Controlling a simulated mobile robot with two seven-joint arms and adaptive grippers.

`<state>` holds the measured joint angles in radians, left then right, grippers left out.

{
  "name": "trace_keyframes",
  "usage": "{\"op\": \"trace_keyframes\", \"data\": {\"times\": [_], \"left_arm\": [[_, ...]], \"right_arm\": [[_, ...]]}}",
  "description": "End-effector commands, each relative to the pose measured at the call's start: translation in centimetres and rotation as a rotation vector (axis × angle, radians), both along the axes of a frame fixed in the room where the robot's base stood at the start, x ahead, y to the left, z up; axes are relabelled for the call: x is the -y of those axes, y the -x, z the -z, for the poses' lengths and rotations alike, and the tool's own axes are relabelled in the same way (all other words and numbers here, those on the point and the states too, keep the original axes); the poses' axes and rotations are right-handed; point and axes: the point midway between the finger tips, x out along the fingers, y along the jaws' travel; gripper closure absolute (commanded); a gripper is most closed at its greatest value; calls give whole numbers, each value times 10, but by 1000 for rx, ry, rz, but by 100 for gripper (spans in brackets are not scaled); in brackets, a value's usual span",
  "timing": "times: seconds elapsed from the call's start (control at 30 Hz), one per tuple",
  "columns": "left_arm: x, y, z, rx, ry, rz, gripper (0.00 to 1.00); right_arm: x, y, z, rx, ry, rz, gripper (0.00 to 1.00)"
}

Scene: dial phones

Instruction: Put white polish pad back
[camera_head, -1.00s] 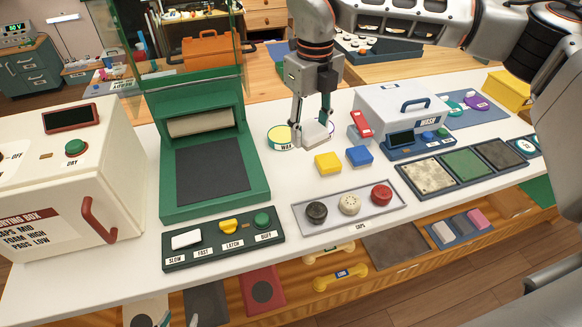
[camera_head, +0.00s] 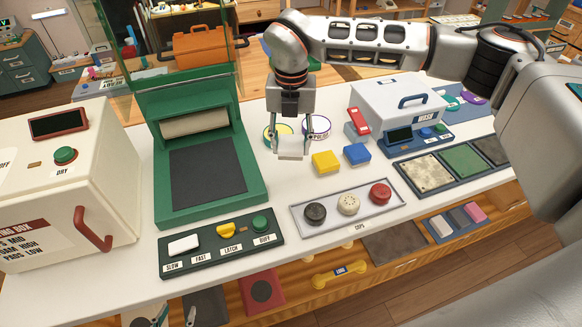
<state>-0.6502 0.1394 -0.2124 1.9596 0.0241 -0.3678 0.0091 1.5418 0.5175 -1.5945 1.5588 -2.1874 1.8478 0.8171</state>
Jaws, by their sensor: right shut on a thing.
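The white polish pad (camera_head: 290,147) is a pale block between the fingertips of my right gripper (camera_head: 291,138). The pad appears slightly above the white counter; the exact gap is hard to tell. A yellow pad (camera_head: 325,162) and a blue pad (camera_head: 357,154) lie to the right of the held pad. My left gripper (camera_head: 177,316) shows only as two separated fingertips at the bottom edge, empty.
A green press (camera_head: 210,195) stands to the left, with a button panel (camera_head: 222,243) in front. A tray of caps (camera_head: 347,208) is in front of the pads.

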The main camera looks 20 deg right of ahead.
Motion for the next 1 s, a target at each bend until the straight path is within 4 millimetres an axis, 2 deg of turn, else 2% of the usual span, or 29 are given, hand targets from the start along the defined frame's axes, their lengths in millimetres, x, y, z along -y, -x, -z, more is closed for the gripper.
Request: {"op": "trace_keyframes", "data": {"times": [0.1,0.2,0.43,0.7,1.0], "left_arm": [[0,0,-1,1,0,0,60],[0,0,-2,1,0,0,60],[0,-1,-3,3,0,0,60],[0,-2,-4,6,1,0,60],[0,-3,-4,7,2,0,60]], "right_arm": [[0,1,26,-2,0,0,82],[0,0,39,-1,0,0,82],[0,0,53,0,0,0,82],[0,0,88,0,0,0,82],[0,0,90,1,0,-1,82]]}}
